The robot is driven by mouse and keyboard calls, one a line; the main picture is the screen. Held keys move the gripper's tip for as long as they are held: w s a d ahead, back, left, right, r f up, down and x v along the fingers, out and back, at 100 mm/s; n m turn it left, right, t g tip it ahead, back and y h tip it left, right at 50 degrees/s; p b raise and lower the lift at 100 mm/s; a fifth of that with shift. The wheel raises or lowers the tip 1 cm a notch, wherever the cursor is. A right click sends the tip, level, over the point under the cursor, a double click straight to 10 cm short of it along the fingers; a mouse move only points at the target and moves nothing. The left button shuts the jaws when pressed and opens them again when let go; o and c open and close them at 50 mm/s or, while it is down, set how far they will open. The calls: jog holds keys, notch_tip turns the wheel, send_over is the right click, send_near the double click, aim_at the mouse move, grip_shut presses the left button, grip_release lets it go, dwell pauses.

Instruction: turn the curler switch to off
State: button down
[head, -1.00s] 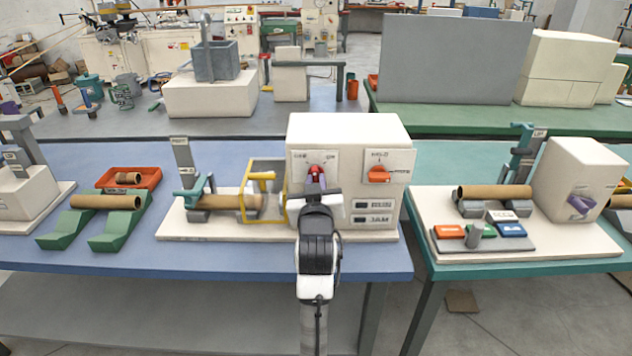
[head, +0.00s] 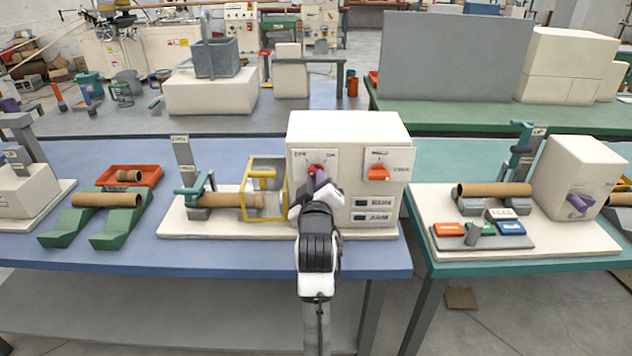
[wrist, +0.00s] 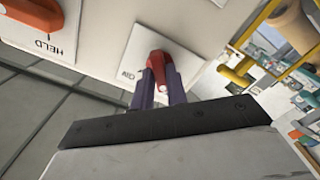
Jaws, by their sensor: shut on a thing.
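The curler switch looks to be the red rotary knob (head: 314,169) on the left white plate on the front of the cream machine box. It also shows in the wrist view (wrist: 157,58), below the top edge. My gripper (head: 319,178) reaches it from the front, and its two purple fingers (wrist: 161,82) are shut on the knob, one on each side. The gripper looks rolled and tilted. The plate's lettering is blurred, and my fingers hide part of the knob, so I cannot tell which mark it points to.
A second red-orange knob (head: 377,173) sits on the right plate; the wrist view shows its label as "HELD" (wrist: 48,42). Two dark display panels (head: 372,210) are below it. A yellow frame (head: 265,190) and a cardboard tube (head: 232,200) stand close on the left.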

dwell(0.3)
jog(key=c, duration=1.4)
grip_release()
jog(key=s+p, duration=0.7)
jog(key=s, duration=0.6)
jog(key=shift+s, duration=0.4)
